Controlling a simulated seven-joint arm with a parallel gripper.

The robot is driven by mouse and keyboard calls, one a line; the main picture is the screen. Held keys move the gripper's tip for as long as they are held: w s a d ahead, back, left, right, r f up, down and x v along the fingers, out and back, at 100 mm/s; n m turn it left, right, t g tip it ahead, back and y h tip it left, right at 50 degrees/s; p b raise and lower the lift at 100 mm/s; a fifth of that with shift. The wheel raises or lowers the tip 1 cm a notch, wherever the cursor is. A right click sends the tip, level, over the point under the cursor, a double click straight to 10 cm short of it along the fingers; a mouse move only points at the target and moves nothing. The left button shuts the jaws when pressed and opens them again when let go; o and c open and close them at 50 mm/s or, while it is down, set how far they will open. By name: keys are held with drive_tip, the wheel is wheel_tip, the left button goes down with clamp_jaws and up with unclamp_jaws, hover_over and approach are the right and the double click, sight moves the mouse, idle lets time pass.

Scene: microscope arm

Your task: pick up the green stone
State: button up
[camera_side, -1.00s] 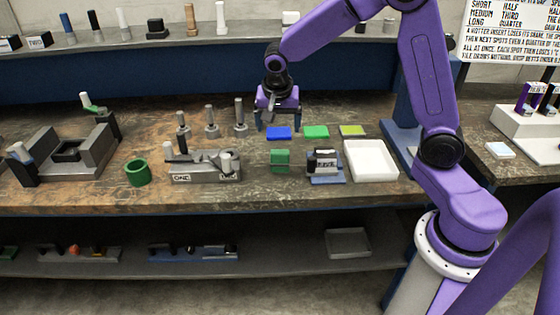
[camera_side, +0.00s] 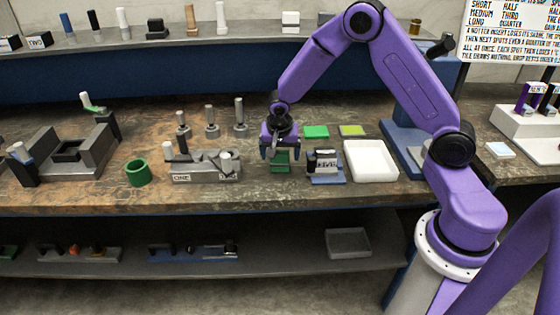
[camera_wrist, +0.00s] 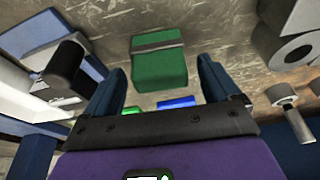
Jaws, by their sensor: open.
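A green block with a grey band, which I take as the green stone (camera_side: 279,168), stands on the worktop. It also shows in the wrist view (camera_wrist: 160,68), ahead of and between my fingertips. My gripper (camera_side: 280,155) is open and points down over the block, with a finger on either side of it in the picture. I cannot tell whether the fingers touch it. My gripper hides the block's upper part in the side view.
A small device on a blue base (camera_side: 326,168) stands close on the right, then a white tray (camera_side: 371,161). A grey fixture (camera_side: 205,177) and a green cup (camera_side: 138,173) are on the left. Green (camera_side: 316,132) and yellow-green (camera_side: 352,130) tiles lie behind.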

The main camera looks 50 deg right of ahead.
drive_tip(key=shift+x, duration=0.9)
drive_tip(key=c, duration=1.2)
drive_tip(key=shift+r, duration=0.15)
